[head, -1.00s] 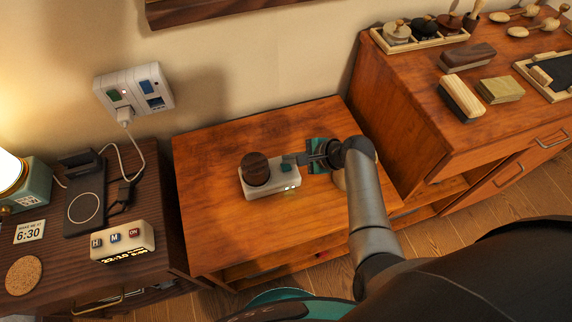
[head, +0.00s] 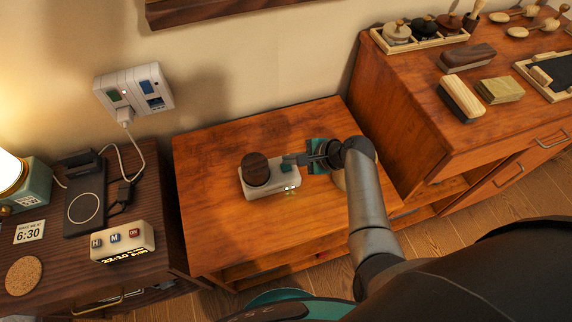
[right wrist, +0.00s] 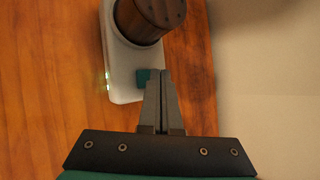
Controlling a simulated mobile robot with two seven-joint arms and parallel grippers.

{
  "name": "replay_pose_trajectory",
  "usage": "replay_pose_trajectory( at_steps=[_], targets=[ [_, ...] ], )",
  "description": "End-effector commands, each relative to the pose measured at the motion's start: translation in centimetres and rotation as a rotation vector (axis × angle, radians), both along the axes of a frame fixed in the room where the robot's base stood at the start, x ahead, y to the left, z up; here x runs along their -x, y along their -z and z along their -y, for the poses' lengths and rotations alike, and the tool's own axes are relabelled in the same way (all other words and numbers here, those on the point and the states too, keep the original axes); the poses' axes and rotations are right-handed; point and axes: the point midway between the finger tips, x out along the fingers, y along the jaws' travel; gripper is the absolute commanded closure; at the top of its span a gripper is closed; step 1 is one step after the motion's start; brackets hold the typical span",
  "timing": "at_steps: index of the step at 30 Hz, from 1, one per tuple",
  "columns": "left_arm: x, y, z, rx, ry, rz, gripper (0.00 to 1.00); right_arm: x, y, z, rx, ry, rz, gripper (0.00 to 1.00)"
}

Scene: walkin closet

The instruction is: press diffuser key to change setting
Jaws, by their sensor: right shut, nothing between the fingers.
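The diffuser (head: 268,191) is a white base with a dark brown wooden cylinder (head: 256,169) on its left part. It sits on the low wooden table. A small teal key (head: 286,167) is on the right part of its top. My right gripper (head: 290,157) is shut and empty, its fingertips at the key. In the right wrist view the closed fingertips (right wrist: 158,72) are right beside the teal key (right wrist: 143,76) and seem to overlap its edge; I cannot tell whether they touch it. A small light glows on the diffuser's side. My left gripper is not in view.
The low table (head: 215,235) is clear around the diffuser. A dark nightstand at left holds a clock (head: 122,241), a charger stand (head: 85,200) and a lamp. A higher dresser (head: 420,110) with brushes and trays stands at right. A wall outlet (head: 134,90) is behind.

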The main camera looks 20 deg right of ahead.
Motion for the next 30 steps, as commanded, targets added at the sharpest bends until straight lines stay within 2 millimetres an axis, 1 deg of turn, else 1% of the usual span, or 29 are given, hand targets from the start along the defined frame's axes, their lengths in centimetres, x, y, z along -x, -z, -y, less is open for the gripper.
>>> replay_pose_trajectory(
  at_steps=[13,22,30],
  targets=[
    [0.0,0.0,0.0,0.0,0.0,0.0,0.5,0.0,0.02,-0.01,0.0,0.0,0.0,1.0],
    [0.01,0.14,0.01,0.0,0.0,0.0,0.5,0.0,0.85,0.01,0.001,-0.001,0.0,1.0],
    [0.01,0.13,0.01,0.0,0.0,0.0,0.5,-0.02,0.84,0.01,0.001,-0.001,0.0,1.0]
  ],
)
